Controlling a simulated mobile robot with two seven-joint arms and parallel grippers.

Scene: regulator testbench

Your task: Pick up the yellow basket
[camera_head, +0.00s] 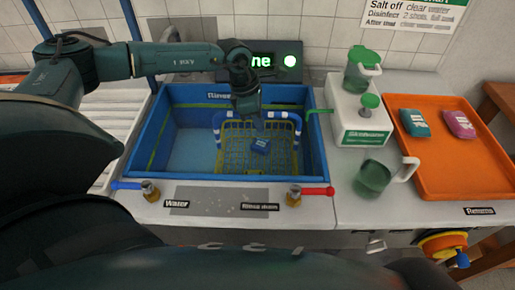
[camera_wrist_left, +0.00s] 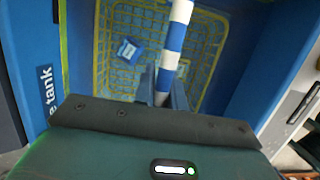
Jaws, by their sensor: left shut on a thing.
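The yellow basket (camera_head: 232,150) is a wire mesh basket inside the blue rinse tank (camera_head: 145,150). It has a blue-and-white striped handle and rim parts. A small blue packet with a white label (camera_head: 261,145) lies in the basket. My left gripper (camera_head: 249,116) reaches down over the far side of the basket and is shut on its striped handle. In the left wrist view the striped handle (camera_wrist_left: 176,38) runs between the fingers, with the yellow mesh (camera_wrist_left: 207,40) and the packet (camera_wrist_left: 129,49) below. The fingertips are partly hidden. My right gripper is not in view.
A blue-handled valve (camera_head: 150,190) and a red-handled valve (camera_head: 295,195) stand on the front ledge. To the right are a white dispenser (camera_head: 360,125), a green jug (camera_head: 374,178) and an orange tray (camera_head: 450,170) with two packets. A lit display (camera_head: 262,60) stands behind the tank.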

